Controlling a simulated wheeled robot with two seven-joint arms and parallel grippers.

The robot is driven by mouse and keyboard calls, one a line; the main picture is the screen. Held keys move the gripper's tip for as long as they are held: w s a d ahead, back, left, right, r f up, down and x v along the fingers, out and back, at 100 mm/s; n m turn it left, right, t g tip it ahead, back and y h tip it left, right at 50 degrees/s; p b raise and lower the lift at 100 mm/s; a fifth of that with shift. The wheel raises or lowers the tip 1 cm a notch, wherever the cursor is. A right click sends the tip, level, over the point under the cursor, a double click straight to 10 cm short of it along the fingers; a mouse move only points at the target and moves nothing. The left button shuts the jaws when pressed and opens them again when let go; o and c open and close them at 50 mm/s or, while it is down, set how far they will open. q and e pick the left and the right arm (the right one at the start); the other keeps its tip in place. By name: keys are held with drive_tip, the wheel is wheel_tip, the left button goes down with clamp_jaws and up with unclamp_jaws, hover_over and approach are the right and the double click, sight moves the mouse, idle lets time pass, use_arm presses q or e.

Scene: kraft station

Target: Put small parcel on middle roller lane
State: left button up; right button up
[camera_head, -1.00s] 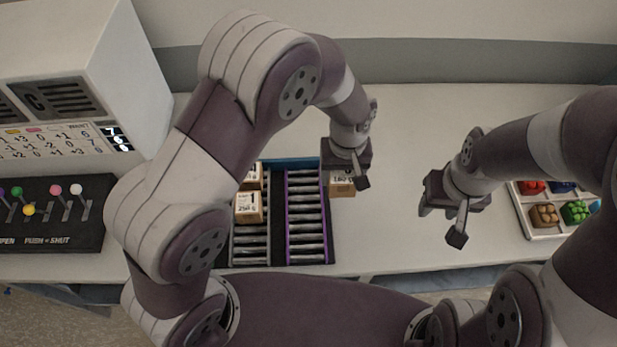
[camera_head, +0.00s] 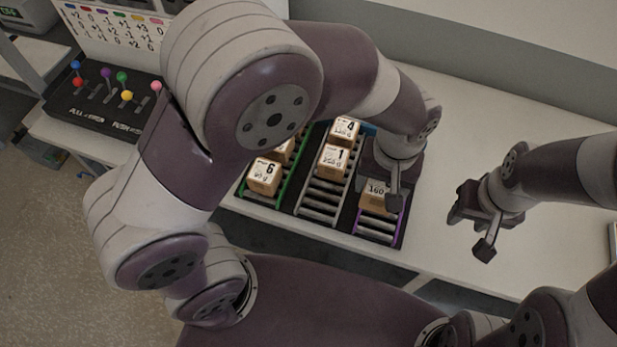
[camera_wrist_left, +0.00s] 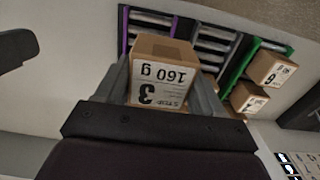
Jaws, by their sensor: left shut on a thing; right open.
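The small parcel, a brown box marked 3 and 160 g (camera_head: 377,199), is held between the fingers of my left gripper (camera_head: 384,190). It shows large in the left wrist view (camera_wrist_left: 160,75), upside down between both fingers. In the head view it overlaps the right, purple-edged lane (camera_head: 376,230); its height above the rollers is hard to tell. The middle roller lane (camera_head: 318,208) is just left of it and carries parcels 4 (camera_head: 345,128) and 1 (camera_head: 333,158), with bare rollers at its near end. My right gripper (camera_head: 471,231) is open and empty, right of the lanes.
The green-edged left lane (camera_head: 261,200) holds parcel 6 (camera_head: 264,175) and another partly hidden parcel (camera_head: 285,152). A black panel with coloured levers (camera_head: 105,110) stands at the left. My left arm covers part of the table. The white table is clear right of the lanes.

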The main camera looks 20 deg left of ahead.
use_arm(q)
drive_tip(key=a+f, duration=0.2)
drive_tip(key=a, duration=0.1)
drive_tip(key=w+a+f+p, duration=0.1)
drive_tip(key=a+f, duration=0.1)
drive_tip(key=a, duration=0.2)
drive_tip(key=a+f+p, duration=0.1)
drive_tip(key=a+f, duration=0.1)
drive_tip(key=a, duration=0.2)
drive_tip(key=shift+w+a+f, duration=0.1)
drive_tip(key=shift+w+f, duration=0.2)
drive_tip(key=shift+f, duration=0.1)
wheel_tip(320, 180, down, 4)
drive_tip(key=shift+r, duration=0.1)
drive_tip(key=shift+f, duration=0.3)
drive_tip(key=o, duration=1.1)
drive_tip(key=shift+o, duration=0.2)
